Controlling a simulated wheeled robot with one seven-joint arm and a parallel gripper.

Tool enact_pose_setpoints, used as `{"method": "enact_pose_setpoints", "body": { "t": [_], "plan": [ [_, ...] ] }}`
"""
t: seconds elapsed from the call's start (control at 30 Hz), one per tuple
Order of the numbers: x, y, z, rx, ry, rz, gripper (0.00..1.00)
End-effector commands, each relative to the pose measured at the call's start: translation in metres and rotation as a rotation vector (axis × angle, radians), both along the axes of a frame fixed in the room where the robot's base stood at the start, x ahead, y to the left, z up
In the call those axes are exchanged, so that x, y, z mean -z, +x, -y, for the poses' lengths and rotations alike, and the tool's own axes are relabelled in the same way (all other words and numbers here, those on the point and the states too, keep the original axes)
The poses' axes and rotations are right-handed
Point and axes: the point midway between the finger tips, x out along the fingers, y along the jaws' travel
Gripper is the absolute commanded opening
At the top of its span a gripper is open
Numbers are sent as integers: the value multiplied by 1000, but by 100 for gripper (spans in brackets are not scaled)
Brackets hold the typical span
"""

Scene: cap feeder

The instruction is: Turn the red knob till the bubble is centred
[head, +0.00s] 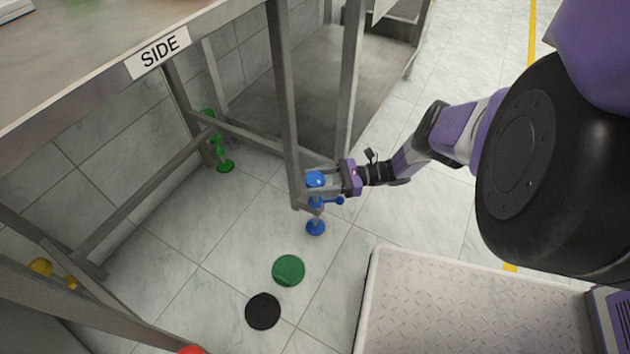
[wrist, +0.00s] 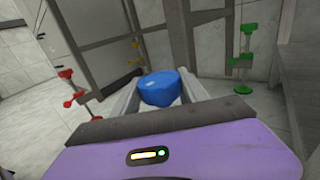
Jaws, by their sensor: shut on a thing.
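My gripper (head: 325,184) is shut on the blue knob (head: 316,179) at the top of the blue levelling foot (head: 316,226), beside a table leg. In the wrist view the blue knob (wrist: 160,88) sits between both fingers. The red knob (wrist: 66,74) is on another leg, at the left of the wrist view, apart from my gripper. In the head view only a sliver of a red part (head: 191,349) shows at the bottom edge. I cannot make out a bubble or level vial in either view.
A green foot (head: 220,150) and a yellow foot (head: 42,267) stand at other legs of the steel table (head: 100,60) marked SIDE. A green disc (head: 288,270) and a black disc (head: 262,311) lie on the floor. Rails run between the legs.

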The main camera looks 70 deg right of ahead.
Motion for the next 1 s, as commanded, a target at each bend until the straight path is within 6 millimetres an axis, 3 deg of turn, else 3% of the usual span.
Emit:
{"method": "enact_pose_setpoints", "body": {
  "t": [0.63,0.67,0.77,1.0],
  "plan": [
    [4,-2,2,-27,-6,-10,11],
    [4,-2,2,-27,-6,-10,53],
    [3,-1,1,-28,-5,-9,73],
    [2,-1,1,-29,-2,-5,73]
  ]
}}
